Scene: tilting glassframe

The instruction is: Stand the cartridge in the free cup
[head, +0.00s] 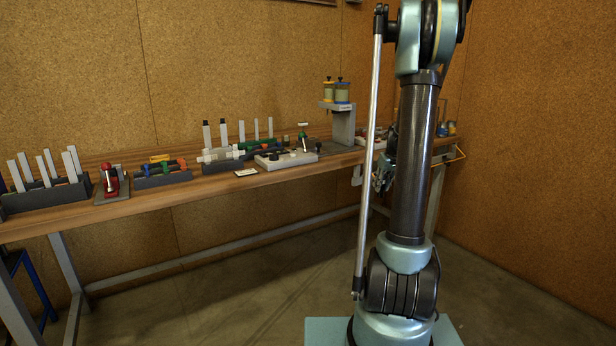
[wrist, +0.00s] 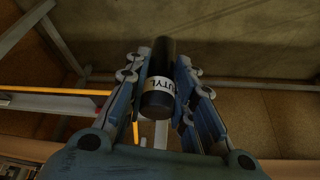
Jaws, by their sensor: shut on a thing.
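In the wrist view my gripper (wrist: 162,64) is shut on a black cartridge (wrist: 157,100). The cartridge has a white label band on which the letters "UTYL" show. It lies lengthwise between the two blue fingers, clear of any surface in that view. In the head view my gripper (head: 383,172) is a small shape at the bench's right part, partly hidden behind my arm. The cartridge cannot be made out there.
The long wooden bench (head: 190,190) runs along the cork wall.

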